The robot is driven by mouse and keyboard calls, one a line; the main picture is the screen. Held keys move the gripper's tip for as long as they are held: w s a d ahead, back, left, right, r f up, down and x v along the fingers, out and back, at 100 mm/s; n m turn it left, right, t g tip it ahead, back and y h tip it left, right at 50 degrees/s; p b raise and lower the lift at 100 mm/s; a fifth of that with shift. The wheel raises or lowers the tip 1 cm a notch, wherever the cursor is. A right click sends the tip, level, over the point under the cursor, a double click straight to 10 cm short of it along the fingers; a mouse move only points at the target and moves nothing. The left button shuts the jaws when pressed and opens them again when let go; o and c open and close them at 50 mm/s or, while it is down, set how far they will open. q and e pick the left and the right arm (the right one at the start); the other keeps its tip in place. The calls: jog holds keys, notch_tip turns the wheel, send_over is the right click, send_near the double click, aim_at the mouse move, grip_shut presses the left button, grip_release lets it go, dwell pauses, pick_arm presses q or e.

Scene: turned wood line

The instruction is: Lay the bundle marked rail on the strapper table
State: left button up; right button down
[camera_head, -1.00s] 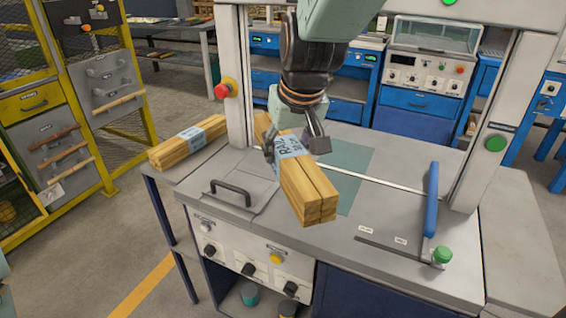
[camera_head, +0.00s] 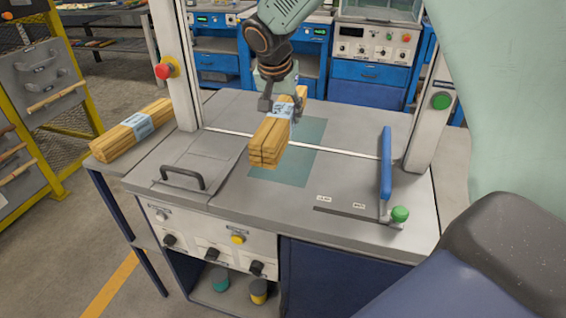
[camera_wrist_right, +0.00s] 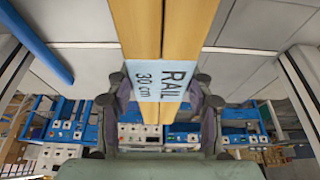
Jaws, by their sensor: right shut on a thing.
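The bundle marked rail (camera_head: 268,142) is a stack of light wood strips with a pale blue label. In the right wrist view its label (camera_wrist_right: 160,81) reads "RAIL 30 cm". My right gripper (camera_head: 282,108) is shut around it at the label, and a finger stands on each side of the bundle in the wrist view. The bundle is over the green-grey patch (camera_head: 300,167) of the strapper table (camera_head: 345,182), running front to back. I cannot tell whether it touches the top. My left gripper is not in view.
A second labelled wood bundle (camera_head: 122,138) lies on the side table at left. The strapper's white frame posts (camera_head: 178,70) stand either side. A dark handle (camera_head: 180,180) sits front left.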

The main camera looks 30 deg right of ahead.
jog(key=shift+w+d+f, duration=0.15)
jog(key=shift+d+f, duration=0.1)
jog(key=shift+d, duration=0.1)
jog(key=f, duration=0.3)
jog(key=f+b, duration=0.1)
jog(key=f, duration=0.2)
jog(key=f+b, duration=0.1)
jog(key=f, duration=0.2)
jog(key=shift+s+a+f, duration=0.1)
jog(key=shift+s, duration=0.15)
jog(key=shift+w, duration=0.1)
jog(key=shift+w+f, duration=0.1)
jog(key=c, duration=1)
grip_release()
jog(key=shift+f, duration=0.15)
jog(key=o, duration=0.4)
jog(key=shift+s, duration=0.25)
jog(key=shift+o, duration=0.4)
jog(key=shift+w, duration=0.1)
